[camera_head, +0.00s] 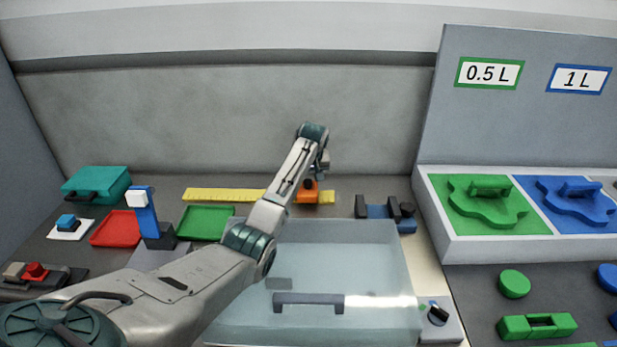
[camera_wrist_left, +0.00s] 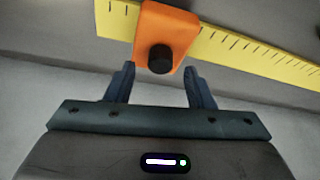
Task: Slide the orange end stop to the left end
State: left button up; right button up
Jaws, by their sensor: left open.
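The orange end stop (camera_head: 309,196) sits on the yellow ruler rail (camera_head: 222,195) at the back of the bench, toward the rail's right end. It has a black knob on its front. In the left wrist view the end stop (camera_wrist_left: 171,28) straddles the yellow rail (camera_wrist_left: 258,55). My left gripper (camera_wrist_left: 159,80) is open, with one finger on each side of the knob's line and the knob just beyond or between the fingertips. Contact cannot be told. In the head view the left arm partly hides the rail, and its gripper is mostly hidden. My right gripper is not in view.
A clear box with a dark handle (camera_head: 308,301) stands in front of the rail, under my left arm. Green (camera_head: 207,222) and red (camera_head: 115,228) trays and a blue upright post (camera_head: 147,217) stand left. A dark blue fixture (camera_head: 385,211) is right of the rail.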

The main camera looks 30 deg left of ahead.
aim_at(308, 188)
pick_arm(q)
jog(key=shift+x, duration=0.85)
jog(key=shift+a+f, duration=0.1)
jog(key=shift+f, duration=0.15)
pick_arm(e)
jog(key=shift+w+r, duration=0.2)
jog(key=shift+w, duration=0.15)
